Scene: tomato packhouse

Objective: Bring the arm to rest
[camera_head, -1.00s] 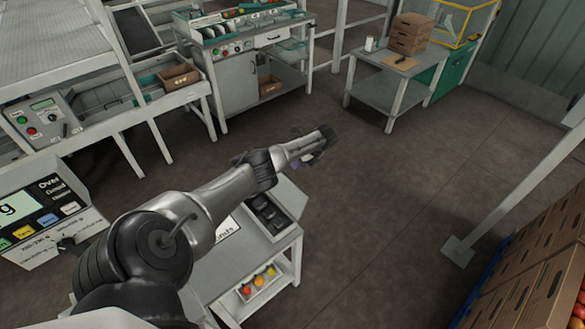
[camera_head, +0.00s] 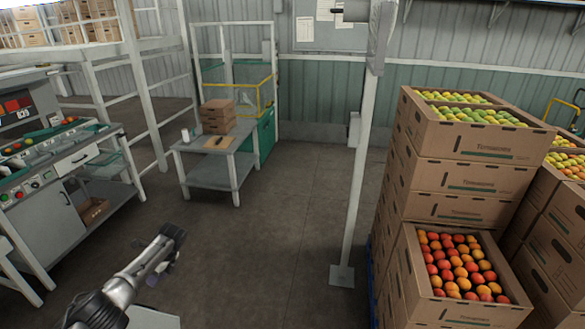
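My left arm comes in from the bottom left in the head view. Its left gripper (camera_head: 168,252) is at the lower left, above the floor and beyond a pale table edge (camera_head: 152,318). The gripper is seen from behind and is small, so its fingers do not show clearly. I see nothing that it clearly holds. My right gripper is not in view.
Stacked cardboard boxes (camera_head: 466,211) of tomatoes fill the right side. A white post (camera_head: 356,180) stands left of them. A grey table (camera_head: 212,172) with brown cartons (camera_head: 218,116) is at the back. A control bench (camera_head: 50,210) is at the left. The middle floor is clear.

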